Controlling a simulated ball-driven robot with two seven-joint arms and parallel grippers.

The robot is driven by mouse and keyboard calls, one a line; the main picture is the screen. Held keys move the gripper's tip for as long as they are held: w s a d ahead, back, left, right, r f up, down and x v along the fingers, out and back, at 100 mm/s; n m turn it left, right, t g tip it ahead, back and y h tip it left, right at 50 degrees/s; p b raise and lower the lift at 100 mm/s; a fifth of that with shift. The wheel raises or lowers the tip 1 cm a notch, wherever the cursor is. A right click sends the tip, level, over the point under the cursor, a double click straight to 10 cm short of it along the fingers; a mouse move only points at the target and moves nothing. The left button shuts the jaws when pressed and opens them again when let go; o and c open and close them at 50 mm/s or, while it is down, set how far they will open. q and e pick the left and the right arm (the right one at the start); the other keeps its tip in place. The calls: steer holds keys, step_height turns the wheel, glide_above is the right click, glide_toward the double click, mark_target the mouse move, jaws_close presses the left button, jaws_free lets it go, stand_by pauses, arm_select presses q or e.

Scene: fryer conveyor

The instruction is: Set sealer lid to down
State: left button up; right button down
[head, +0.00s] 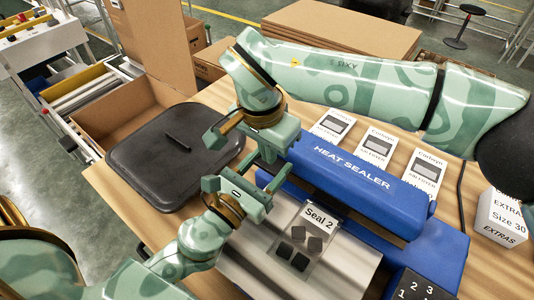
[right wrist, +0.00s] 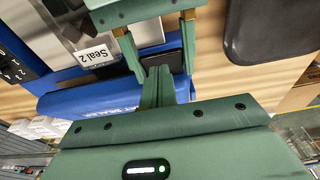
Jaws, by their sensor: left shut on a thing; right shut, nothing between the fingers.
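The heat sealer has a long blue lid (head: 352,178) above a blue base (head: 436,254); the lid also shows in the right wrist view (right wrist: 85,100). I cannot tell whether the lid is fully down. A clear bag labelled "Seal 2" (head: 320,217) with dark pieces inside lies at the sealer's front; its label shows in the right wrist view (right wrist: 93,54).
A black lidded tray (head: 165,170) lies left of both grippers. Several labelled boxes (head: 375,147) stand behind the sealer, with an extras box (head: 497,215) at right. A numbered black panel (head: 418,288) is at the front right. An open carton (head: 110,130) is behind left.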

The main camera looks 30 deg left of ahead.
mark_target(264, 166)
steer(key=shift+s+f, duration=0.25)
steer(key=shift+f, duration=0.3)
arm_select(q)
steer(key=shift+r, duration=0.1)
arm_select(e)
steer(key=shift+s+f, duration=0.35)
steer(key=shift+f, duration=0.3)
arm_select(q)
steer(key=shift+r, duration=0.15)
arm_select(e)
steer(key=shift+s+a+f, duration=0.1)
steer(key=shift+s+f, duration=0.1)
steer(key=shift+f, duration=0.15)
arm_select(q)
steer(key=o, duration=1.3)
steer(key=shift+c, duration=0.2)
steer(key=shift+o, duration=0.6)
arm_select(e)
steer(key=shift+w+r, duration=0.1)
